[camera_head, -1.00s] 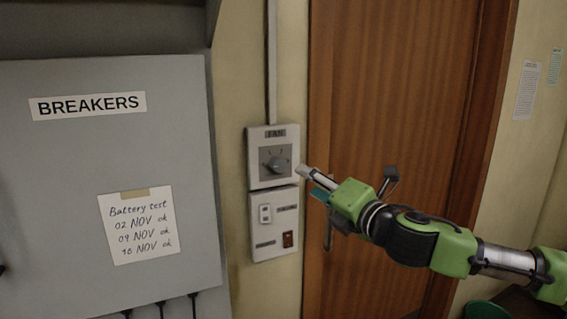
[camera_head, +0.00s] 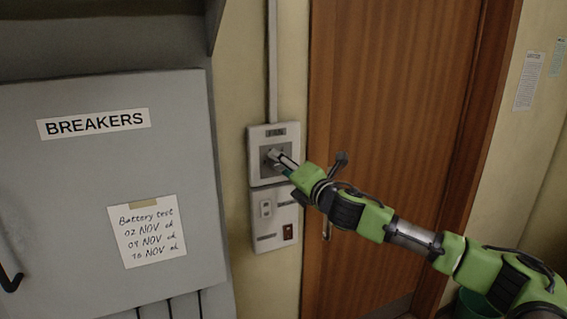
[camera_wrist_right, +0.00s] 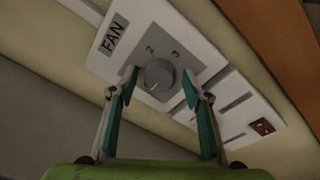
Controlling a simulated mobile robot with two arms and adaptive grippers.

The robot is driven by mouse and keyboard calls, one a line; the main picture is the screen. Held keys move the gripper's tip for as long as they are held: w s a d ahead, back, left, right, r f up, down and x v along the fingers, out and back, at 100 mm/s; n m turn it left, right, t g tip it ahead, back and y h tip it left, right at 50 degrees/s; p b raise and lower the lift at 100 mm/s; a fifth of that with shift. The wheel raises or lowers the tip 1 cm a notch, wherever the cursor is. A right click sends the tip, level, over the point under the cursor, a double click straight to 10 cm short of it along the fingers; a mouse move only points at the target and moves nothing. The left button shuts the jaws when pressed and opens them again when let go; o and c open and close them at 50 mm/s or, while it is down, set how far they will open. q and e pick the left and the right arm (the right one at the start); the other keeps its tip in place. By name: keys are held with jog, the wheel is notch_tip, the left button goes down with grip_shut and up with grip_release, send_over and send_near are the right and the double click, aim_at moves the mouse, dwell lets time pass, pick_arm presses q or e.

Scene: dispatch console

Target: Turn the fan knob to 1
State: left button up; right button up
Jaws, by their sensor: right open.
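The fan knob (camera_wrist_right: 159,75) is a round grey dial on a dark square in a pale wall plate labelled FAN (camera_wrist_right: 112,37). The numbers 2 and 3 show beside it in the right wrist view; I cannot read the setting. My right gripper (camera_wrist_right: 160,82) is open, its teal-padded fingertips on either side of the knob, with no clear contact visible. In the head view the right gripper (camera_head: 279,161) is at the fan plate (camera_head: 258,174) and covers most of the knob. My left gripper is not in view.
Below the fan plate is a second plate (camera_head: 266,224) with a pale switch and a red-brown switch (camera_head: 288,231). A grey breaker cabinet (camera_head: 60,190) is to the left. A wooden door (camera_head: 385,90) is to the right, behind my right arm.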

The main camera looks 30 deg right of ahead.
jog(key=c, duration=1.1)
jog(key=shift+f+m, duration=0.1)
jog(key=shift+m, duration=0.3)
jog(key=shift+f+m+b, duration=0.1)
jog(key=shift+m+b, duration=0.45)
jog(key=shift+m, duration=0.05)
jog(key=m+b, duration=0.2)
jog(key=m, duration=0.2)
jog(key=shift+f+t, duration=0.1)
jog(key=shift+t, duration=0.2)
jog(key=m+b, duration=0.2)
jog(key=m, duration=0.4)
jog(key=shift+h, duration=0.3)
jog(key=shift+m, duration=0.3)
